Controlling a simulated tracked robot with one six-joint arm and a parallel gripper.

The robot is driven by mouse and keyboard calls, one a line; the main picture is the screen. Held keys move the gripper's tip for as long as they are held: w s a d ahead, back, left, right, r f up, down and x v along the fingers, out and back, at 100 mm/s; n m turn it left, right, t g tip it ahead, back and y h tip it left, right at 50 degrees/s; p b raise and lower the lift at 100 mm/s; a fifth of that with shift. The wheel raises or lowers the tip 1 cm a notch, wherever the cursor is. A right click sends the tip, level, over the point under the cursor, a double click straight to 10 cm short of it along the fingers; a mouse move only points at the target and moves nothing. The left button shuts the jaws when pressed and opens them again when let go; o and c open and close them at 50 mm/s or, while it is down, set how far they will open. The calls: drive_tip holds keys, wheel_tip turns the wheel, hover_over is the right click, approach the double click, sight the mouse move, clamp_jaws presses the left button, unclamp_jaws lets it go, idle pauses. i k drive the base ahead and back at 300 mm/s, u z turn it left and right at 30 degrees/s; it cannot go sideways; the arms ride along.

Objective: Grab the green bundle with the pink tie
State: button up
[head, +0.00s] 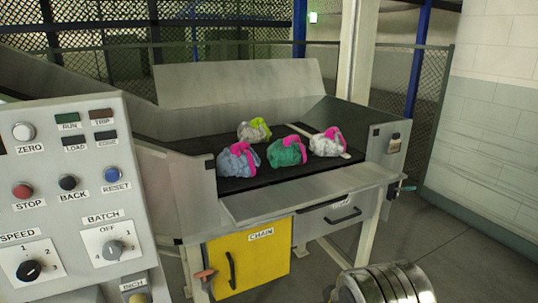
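The green bundle (286,153) with a pink tie (294,145) sits on the black belt (235,184), at the front and right of middle. A blue-grey bundle (238,160) with a pink tie lies to its left. A whitish bundle (327,142) with a pink tie lies to its right and a little farther back. A pale grey bundle (254,131) with a yellow-green tie sits behind. The green bundle stands apart from my gripper, which does not show in the head view.
Metal side walls and a raised back plate (240,84) surround the belt. A flat metal ledge (310,193) runs along its front, above a yellow CHAIN door (249,259). A grey control panel (70,190) stands at the left. A ribbed metal cylinder fills the bottom right.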

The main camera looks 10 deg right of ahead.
sight(288, 150)
drive_tip(key=u, duration=3.75)
drive_tip(key=k, duration=1.6)
